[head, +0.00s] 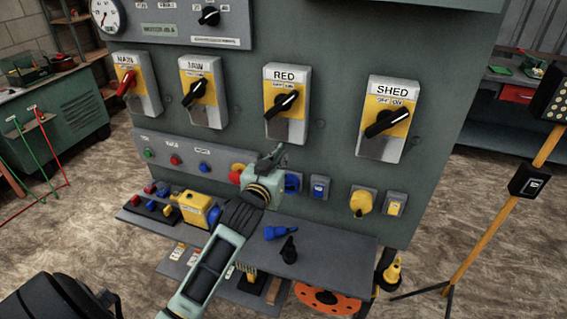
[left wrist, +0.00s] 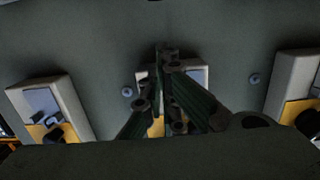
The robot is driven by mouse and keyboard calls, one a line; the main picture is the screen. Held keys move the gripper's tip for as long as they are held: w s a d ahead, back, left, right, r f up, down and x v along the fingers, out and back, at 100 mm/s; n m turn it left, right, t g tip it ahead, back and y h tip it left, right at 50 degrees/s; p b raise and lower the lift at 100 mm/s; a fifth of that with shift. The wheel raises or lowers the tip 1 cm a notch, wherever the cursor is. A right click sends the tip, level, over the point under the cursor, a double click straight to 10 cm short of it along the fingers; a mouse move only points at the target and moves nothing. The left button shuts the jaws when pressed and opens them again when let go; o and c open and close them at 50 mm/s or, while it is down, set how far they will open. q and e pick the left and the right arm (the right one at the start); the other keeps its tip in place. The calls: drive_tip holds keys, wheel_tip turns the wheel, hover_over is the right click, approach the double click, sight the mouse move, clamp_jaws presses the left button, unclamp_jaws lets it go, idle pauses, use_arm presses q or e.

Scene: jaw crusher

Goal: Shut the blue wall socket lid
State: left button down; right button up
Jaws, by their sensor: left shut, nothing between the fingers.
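The blue wall socket (head: 292,182) is on the lower front of the grey-green cabinet, just right of my left gripper. It is small and partly covered by the gripper, so I cannot tell how far its lid stands open. My left gripper (head: 272,158) is shut and empty, in front of the panel just up and left of the socket, below the RED switch. In the left wrist view its closed fingers (left wrist: 163,52) point at the cabinet face, in front of a switch box; the blue socket cannot be made out there. My right gripper is not in view.
A blue switch (head: 319,187) is right of the blue socket, then a yellow socket (head: 360,203) and a yellow switch (head: 395,207). A grey shelf (head: 335,245) below holds a blue plug (head: 281,232) and a black plug (head: 289,251). A yellow stand (head: 490,224) is at right.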

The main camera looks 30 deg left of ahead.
use_arm(q)
drive_tip(key=p+x, duration=0.1)
drive_tip(key=x, duration=0.3)
drive_tip(key=f, duration=0.1)
drive_tip(key=s+f, duration=0.1)
drive_tip(key=shift+s+d+f+p, duration=0.15)
drive_tip(key=shift+f+p, duration=0.1)
drive_tip(key=shift+p, duration=0.15)
drive_tip(key=shift+s+f, duration=0.3)
drive_tip(key=shift+f, duration=0.25)
drive_tip(key=shift+f, duration=0.1)
